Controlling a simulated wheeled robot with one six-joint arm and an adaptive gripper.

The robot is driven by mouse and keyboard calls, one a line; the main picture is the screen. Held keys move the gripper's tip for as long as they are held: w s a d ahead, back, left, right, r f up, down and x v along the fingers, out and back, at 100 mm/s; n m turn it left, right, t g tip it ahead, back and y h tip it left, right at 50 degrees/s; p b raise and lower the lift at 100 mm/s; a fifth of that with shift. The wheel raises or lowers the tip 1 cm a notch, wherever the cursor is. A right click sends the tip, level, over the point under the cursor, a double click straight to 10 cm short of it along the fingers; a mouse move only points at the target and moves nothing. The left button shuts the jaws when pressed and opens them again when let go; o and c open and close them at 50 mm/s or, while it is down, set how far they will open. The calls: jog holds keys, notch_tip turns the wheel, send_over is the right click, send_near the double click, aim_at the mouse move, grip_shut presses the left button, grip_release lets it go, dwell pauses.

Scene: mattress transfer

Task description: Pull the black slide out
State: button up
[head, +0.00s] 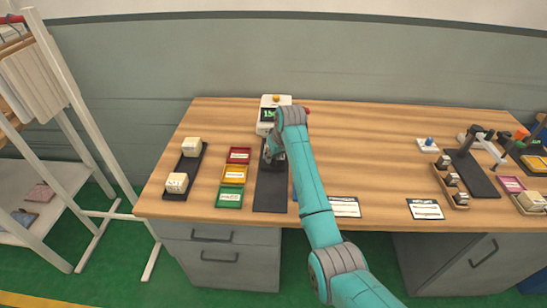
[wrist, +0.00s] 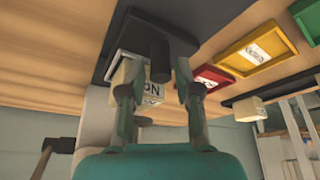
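The black slide (head: 270,192) is a long dark strip on the wooden table, running toward the front edge from the white device (head: 268,126) with a green display. In the wrist view the slide (wrist: 122,38) shows at the top, with a short black post-like handle (wrist: 160,62) standing out from it. A cream labelled block (wrist: 133,80) is at the slide, behind the handle. My gripper (wrist: 155,82) is over the slide; its fingers are apart on either side of the handle, with gaps visible. In the head view my gripper (head: 273,152) partly hides the slide's far part.
Red (head: 239,156), yellow (head: 234,174) and green (head: 229,197) trays lie left of the slide. Further left, a black tray (head: 183,172) carries two cream blocks. White cards and small racks are to the right. The table's middle right is clear.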

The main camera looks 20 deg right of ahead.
jog(key=shift+w+a+f, duration=0.15)
jog(key=shift+w+f, duration=0.05)
jog(key=shift+f, duration=0.4)
grip_shut()
jog(key=shift+s, duration=0.1)
